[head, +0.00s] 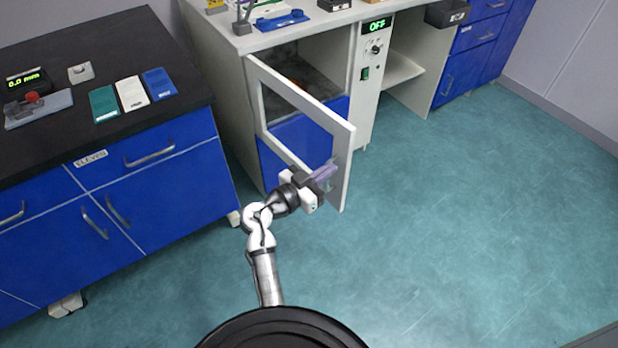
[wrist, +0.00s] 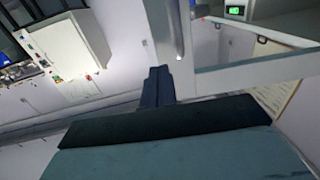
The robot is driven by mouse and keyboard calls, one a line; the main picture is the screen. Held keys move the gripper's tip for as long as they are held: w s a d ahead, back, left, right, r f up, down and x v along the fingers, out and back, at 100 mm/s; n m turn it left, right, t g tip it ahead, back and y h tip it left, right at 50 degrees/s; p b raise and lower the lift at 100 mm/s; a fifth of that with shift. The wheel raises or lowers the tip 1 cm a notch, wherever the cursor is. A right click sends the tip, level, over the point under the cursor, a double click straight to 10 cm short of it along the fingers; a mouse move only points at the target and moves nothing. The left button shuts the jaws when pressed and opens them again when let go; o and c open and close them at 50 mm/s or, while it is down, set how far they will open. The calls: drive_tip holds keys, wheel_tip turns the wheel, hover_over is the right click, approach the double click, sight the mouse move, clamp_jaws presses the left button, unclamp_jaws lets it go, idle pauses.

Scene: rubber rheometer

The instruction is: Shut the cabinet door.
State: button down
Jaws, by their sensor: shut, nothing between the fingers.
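The cabinet door (head: 347,150) is a white frame around a see-through panel. It stands open in the head view, swung out from the white cabinet (head: 222,100) with its free edge towards the lower right. The cabinet's dark inside shows above and behind it. My gripper (head: 325,172) is shut and empty, close to the door near its free edge. I cannot tell whether it touches the door. In the wrist view, the shut fingers (wrist: 157,85) point towards the pale door frame (wrist: 250,70), which fills the upper right.
A dark-topped bench (head: 70,135) with blue fronts stands to the left. A white control column (head: 372,75) with a lit green "OFF" display stands right of the cabinet opening. An open white shelf (head: 402,66) and blue drawers (head: 470,50) lie beyond. The teal floor (head: 480,200) at right is clear.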

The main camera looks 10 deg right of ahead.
sight(346, 158)
drive_tip(key=shift+p+x, duration=0.45)
drive_tip(key=shift+x, duration=1.4)
